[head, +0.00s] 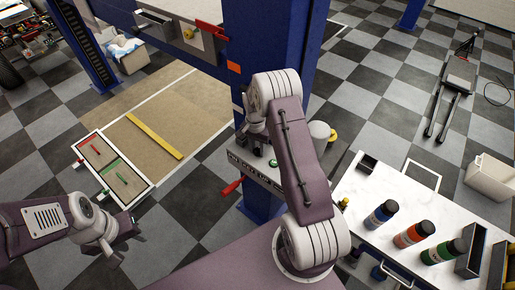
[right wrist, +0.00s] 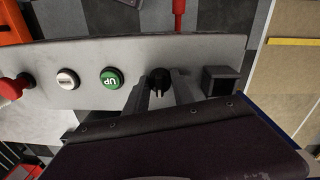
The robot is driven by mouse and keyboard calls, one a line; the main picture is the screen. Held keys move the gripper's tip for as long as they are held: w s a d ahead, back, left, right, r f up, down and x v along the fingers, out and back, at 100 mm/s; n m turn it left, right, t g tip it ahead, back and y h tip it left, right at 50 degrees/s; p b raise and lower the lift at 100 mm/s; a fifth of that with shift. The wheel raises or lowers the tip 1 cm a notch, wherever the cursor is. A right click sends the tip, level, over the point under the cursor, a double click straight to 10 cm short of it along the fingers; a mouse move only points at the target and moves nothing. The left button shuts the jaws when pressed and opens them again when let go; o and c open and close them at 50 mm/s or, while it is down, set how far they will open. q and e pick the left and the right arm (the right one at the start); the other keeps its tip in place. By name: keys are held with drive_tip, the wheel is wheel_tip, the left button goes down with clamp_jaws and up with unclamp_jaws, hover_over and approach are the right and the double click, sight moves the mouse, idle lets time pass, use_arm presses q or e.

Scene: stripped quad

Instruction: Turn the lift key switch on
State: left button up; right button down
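The lift's control panel (head: 262,172) stands at the blue column, partly hidden by my right arm. In the right wrist view its pale face (right wrist: 60,58) carries a green UP button (right wrist: 112,78) and a black key switch (right wrist: 159,84). My right gripper (right wrist: 160,88) has one finger on each side of the key switch, tips very close to it. I cannot tell whether they touch or grip it. My left gripper (head: 126,246) is open and empty at the lower left, far from the panel.
The panel also has a red knob (right wrist: 12,88), a white button (right wrist: 67,79) and a dark square box (right wrist: 219,80). A red lever (head: 232,187) sticks out below it. A white-topped cart (head: 350,200) with bottles stands right. A tool tray (head: 136,188) lies left.

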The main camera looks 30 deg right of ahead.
drive_tip(key=shift+m, duration=0.3)
drive_tip(key=shift+f+m+b, duration=0.1)
drive_tip(key=shift+m+b, duration=0.5)
drive_tip(key=shift+m, duration=0.3)
drive_tip(key=m+b, duration=0.1)
drive_tip(key=m, duration=0.1)
drive_tip(key=shift+w+m, duration=0.1)
drive_tip(key=shift+m, duration=0.2)
drive_tip(key=m, duration=0.3)
drive_tip(key=shift+d+b, duration=0.1)
drive_tip(key=shift+b, duration=0.2)
drive_tip(key=shift+m+y, duration=0.3)
drive_tip(key=shift+m, duration=1.7)
drive_tip(key=c, duration=1.1)
unclamp_jaws()
drive_tip(key=shift+o, duration=0.2)
